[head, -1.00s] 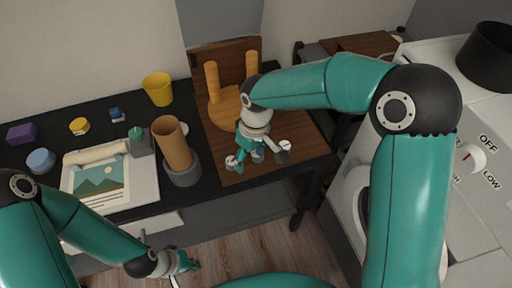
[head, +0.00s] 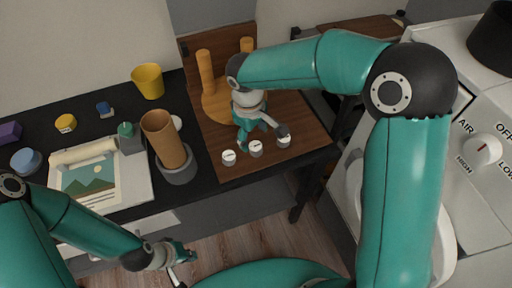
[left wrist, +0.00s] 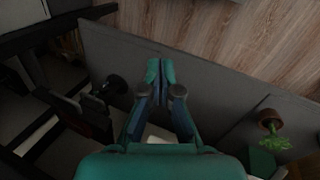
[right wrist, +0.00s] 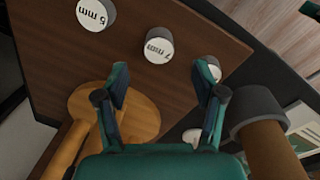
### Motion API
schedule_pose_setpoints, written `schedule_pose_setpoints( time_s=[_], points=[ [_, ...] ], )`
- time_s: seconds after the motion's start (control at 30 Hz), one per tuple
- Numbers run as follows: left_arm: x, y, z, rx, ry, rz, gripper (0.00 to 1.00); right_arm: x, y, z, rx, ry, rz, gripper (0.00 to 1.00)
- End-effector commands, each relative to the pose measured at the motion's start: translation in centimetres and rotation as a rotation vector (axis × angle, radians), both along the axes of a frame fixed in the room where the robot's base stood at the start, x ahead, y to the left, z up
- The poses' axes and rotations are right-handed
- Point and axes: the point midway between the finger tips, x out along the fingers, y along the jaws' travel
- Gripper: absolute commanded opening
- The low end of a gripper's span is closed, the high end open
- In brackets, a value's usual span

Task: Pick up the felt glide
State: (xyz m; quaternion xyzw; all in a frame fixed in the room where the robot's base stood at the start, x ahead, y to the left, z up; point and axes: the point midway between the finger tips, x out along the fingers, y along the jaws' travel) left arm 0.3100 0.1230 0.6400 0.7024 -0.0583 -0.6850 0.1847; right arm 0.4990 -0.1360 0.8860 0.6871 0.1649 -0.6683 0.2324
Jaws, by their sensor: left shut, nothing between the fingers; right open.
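Three short grey cylinders with white tops stand in a row on the brown board: the left one (head: 229,157), the middle one (head: 255,149) and the right one (head: 284,142). In the right wrist view two tops read 5 mm (right wrist: 95,15) and 7 mm (right wrist: 158,46); the third (right wrist: 211,66) is partly behind a finger. I cannot tell which is the felt glide. A white disc (head: 177,122) shows beside the brown tube. My right gripper (head: 262,131) is open and empty, just behind the row. My left gripper (head: 184,256) is shut and empty, in front of the desk.
An upturned round wooden stool (head: 215,104) stands at the board's back. The brown tube (head: 165,140) in its grey ring, a picture sheet (head: 90,183) and a yellow cup (head: 148,80) are left. A white appliance (head: 470,120) is right. The board's front right is clear.

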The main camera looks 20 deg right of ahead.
Motion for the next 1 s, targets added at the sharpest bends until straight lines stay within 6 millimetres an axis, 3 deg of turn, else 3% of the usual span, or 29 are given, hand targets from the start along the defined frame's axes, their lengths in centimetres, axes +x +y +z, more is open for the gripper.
schedule_pose_setpoints(
  time_s=[0.17, 0.5, 0.77, 0.8, 1.0],
  points=[
    [0.0, 0.0, 0.1, 0.0, 0.0, 0.0, 0.0, 0.0, -0.1, -1.0, 0.0, 0.002, -0.001, 0.69],
    [0.0, 0.0, 0.8, 0.0, 0.0, 0.0, 0.0, 0.3, -0.7, -5.2, 0.001, 0.003, -0.001, 0.69],
    [0.0, 0.0, 0.7, 0.0, 0.0, 0.0, 0.0, 0.3, -0.7, -5.6, 0.001, 0.0, -0.002, 0.69],
    [0.0, 0.0, 0.7, 0.0, 0.0, 0.0, 0.0, 0.3, -0.7, -5.6, 0.001, 0.0, -0.002, 0.67],
    [0.0, 0.0, 0.7, 0.0, 0.0, 0.0, 0.0, 0.3, -0.7, -5.6, 0.001, 0.0, -0.001, 0.34]
  ],
)
